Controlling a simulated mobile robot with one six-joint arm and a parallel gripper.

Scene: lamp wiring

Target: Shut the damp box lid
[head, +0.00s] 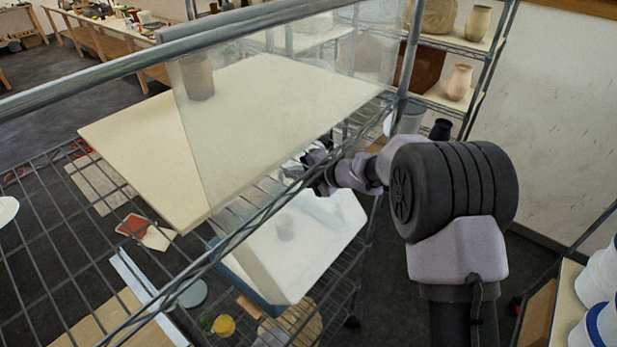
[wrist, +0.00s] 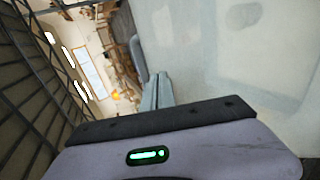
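The damp box is a blue-grey tub (head: 250,289) on the lower wire shelf, seen through the upper shelf in the head view. Its pale, cloudy lid (head: 325,225) shows as a broad panel over the tub, with a blurred dark round shape behind it. I cannot tell how far the lid stands open. The pale panel also fills the right of the wrist view (wrist: 270,85). My gripper (head: 312,168) is at the panel's far edge, partly hidden by the rack bars. In the wrist view its fingers (wrist: 157,92) are together beside the panel, with nothing visible between them.
Metal rack bars (head: 190,265) cross close to my arm. A yellow jar (head: 223,326) sits below the shelf. Pottery shelves stand behind.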

